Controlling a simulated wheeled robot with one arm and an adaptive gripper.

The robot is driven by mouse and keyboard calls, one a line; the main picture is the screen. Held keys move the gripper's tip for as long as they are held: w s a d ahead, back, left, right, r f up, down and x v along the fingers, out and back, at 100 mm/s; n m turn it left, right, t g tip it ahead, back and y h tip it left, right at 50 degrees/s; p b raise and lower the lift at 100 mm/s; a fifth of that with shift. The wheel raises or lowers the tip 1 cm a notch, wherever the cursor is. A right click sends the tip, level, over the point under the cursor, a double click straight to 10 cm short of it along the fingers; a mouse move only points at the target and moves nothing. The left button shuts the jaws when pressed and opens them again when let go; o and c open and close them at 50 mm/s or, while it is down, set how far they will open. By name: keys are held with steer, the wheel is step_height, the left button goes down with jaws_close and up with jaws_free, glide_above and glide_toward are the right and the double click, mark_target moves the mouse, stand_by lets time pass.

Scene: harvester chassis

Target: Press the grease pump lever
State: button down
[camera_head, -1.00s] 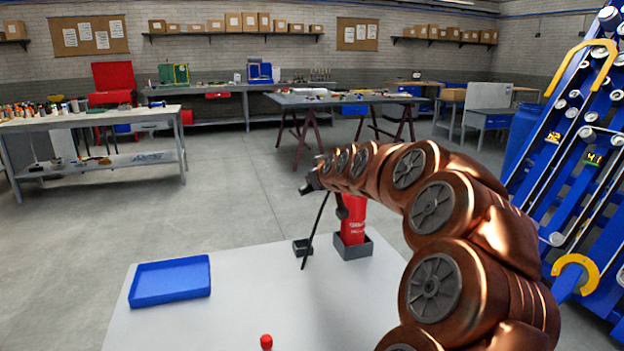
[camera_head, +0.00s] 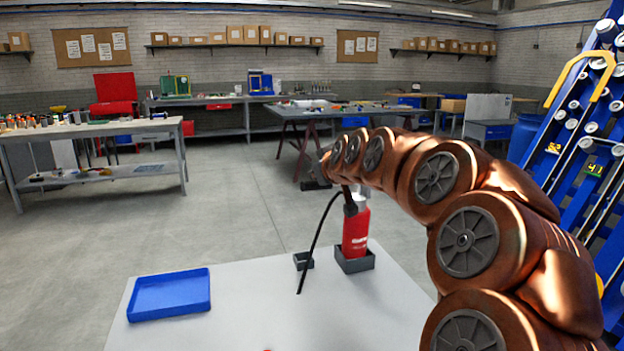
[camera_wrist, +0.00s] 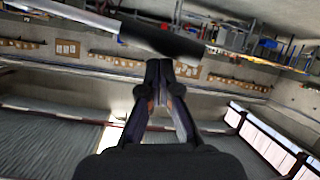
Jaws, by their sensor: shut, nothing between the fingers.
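The grease pump (camera_head: 356,232) is a red cylinder standing upright in a dark square holder (camera_head: 355,262) on the pale table. A thin black hose (camera_head: 316,240) hangs beside it on the left. In the wrist view, a pale rod with a black grip, seemingly the pump lever (camera_wrist: 165,40), slants across the top. My gripper (camera_wrist: 158,68) is shut and empty, with its fingertips just below the black grip in that picture. I cannot tell whether they touch it.
An empty blue tray (camera_head: 170,294) lies on the table (camera_head: 255,320) at the left. A small dark block (camera_head: 303,261) sits left of the pump holder. A blue rack with rollers (camera_head: 585,150) stands at the right.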

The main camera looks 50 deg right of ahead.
steer(key=shift+v, duration=2.2)
